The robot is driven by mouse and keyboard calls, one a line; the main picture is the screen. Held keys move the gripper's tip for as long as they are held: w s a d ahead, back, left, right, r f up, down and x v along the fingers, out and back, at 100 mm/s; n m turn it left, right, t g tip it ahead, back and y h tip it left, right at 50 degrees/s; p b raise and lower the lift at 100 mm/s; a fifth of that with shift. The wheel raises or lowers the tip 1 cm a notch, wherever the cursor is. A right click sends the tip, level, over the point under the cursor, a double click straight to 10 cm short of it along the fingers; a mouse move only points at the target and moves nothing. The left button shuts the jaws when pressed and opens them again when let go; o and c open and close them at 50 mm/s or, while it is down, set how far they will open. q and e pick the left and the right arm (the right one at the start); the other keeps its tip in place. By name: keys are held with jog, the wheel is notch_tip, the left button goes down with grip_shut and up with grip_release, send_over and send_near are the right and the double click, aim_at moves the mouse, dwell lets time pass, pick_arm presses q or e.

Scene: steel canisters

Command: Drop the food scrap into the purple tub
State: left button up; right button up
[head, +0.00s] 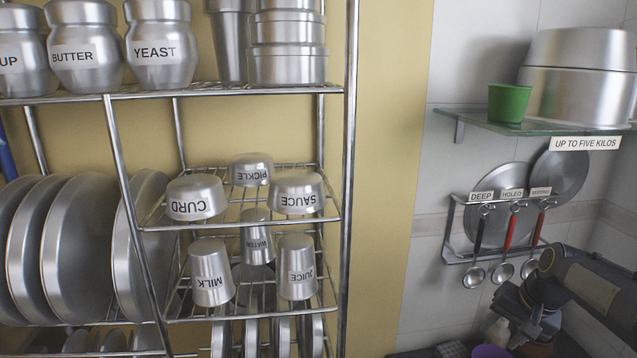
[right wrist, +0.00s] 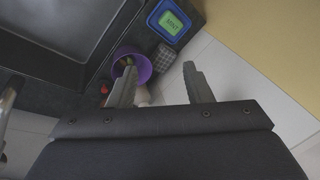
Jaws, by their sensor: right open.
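The purple tub (right wrist: 144,68) stands on the floor or a low surface in the right wrist view, partly behind my left-hand finger. Small yellow-green bits (right wrist: 126,61) show inside it; I cannot tell whether they are the food scrap. A purple rim, likely the tub (head: 490,351), shows at the bottom edge of the head view. My left gripper is in neither view.
A metal rack (head: 346,180) with steel canisters fills the left. A glass shelf (head: 470,121) holds a green cup (head: 508,103).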

jog(key=s+a+r+n+t+y, duration=0.1)
jog(key=s+a+r+n+t, duration=0.15)
jog(key=s+a, duration=0.95)
jog(key=s+a+f+n, duration=0.1)
jog(key=s+a+f, duration=0.1)
jog(key=s, duration=0.4)
jog(key=s+a+f+n+y, duration=0.1)
jog(key=s+a+f+n, duration=0.1)
jog(key=s+a, duration=0.3)
jog(key=shift+s+f+b, duration=0.15)
jog(key=shift+s+b, duration=0.3)
jog(key=shift+s, duration=0.65)
jog(key=shift+n, duration=0.25)
